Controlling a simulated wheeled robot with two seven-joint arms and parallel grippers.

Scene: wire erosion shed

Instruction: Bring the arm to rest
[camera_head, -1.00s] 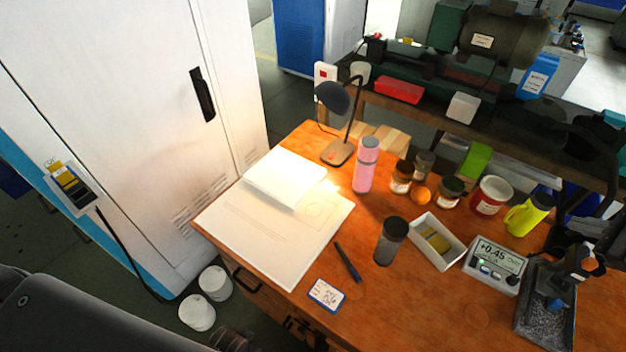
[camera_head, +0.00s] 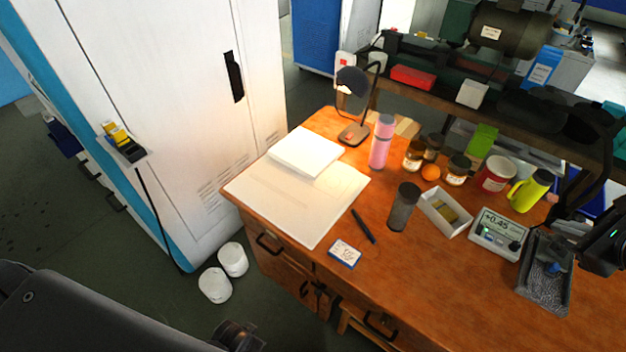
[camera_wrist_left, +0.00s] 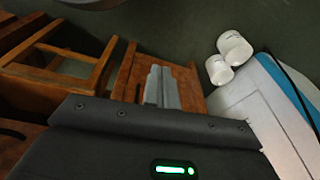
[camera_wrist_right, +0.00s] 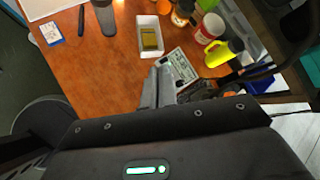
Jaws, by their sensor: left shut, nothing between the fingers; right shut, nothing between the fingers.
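My right gripper (camera_head: 592,250) shows at the right edge of the head view, dark, near the granite stand on the desk. In the right wrist view its grey fingers (camera_wrist_right: 157,88) are together and empty, above the desk and beside the digital readout (camera_wrist_right: 178,68) in the picture. My left gripper's fingers (camera_wrist_left: 161,88) are also together with nothing between them, in front of wooden furniture. My left arm (camera_head: 90,312) fills the lower left of the head view; its fingers cannot be made out there.
A white cabinet (camera_head: 190,100) stands left.

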